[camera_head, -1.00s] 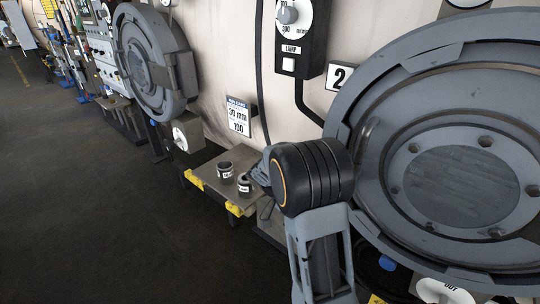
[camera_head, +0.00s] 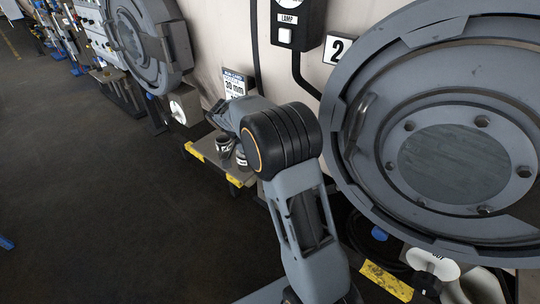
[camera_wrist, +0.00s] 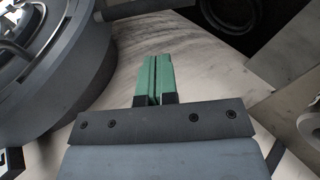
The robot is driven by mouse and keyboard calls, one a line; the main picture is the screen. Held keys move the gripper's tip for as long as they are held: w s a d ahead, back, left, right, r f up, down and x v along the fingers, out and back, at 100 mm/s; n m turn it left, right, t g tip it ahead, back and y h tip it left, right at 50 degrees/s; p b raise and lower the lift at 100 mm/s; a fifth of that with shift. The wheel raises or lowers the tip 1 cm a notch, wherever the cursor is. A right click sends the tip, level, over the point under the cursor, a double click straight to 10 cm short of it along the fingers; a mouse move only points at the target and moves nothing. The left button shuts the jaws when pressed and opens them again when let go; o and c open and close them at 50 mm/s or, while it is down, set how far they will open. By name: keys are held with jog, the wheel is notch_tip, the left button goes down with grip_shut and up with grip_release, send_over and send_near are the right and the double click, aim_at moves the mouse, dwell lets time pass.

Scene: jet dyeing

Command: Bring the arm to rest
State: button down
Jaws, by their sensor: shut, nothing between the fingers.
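My gripper (camera_wrist: 154,82) shows in the wrist view with its two green fingers together and nothing between them. Behind the fingers is a pale, streaked surface. In the head view my arm stands folded in front of the large round door, and the bulky dark joint hides part of the small shelf. My fingertips cannot be made out in the head view.
A large grey round door (camera_head: 455,165) fills the right side, close to my arm. A small shelf (camera_head: 205,153) with yellow corners carries dark cylinders (camera_head: 223,146). A lamp switch box (camera_head: 297,28) hangs on the wall. The dark floor (camera_head: 100,200) at left is mostly clear.

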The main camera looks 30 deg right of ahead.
dwell(0.6)
jog(key=s+a+f+n+t+y+p, duration=0.25)
jog(key=a+f+n+t+y, duration=0.2)
jog(key=n, duration=0.45)
jog(key=s+a+r+n+t+y+p, duration=0.2)
jog(key=s+a+r+n+t+p, duration=0.1)
jog(key=s+r+t, duration=0.4)
jog(key=s+r+p, duration=0.1)
jog(key=s+r, duration=0.2)
jog(key=r, duration=0.1)
jog(key=shift+s+a+r+y, duration=0.2)
jog(key=shift+a+r+y, duration=0.05)
jog(key=shift+r+y, duration=0.1)
jog(key=shift+t, duration=0.25)
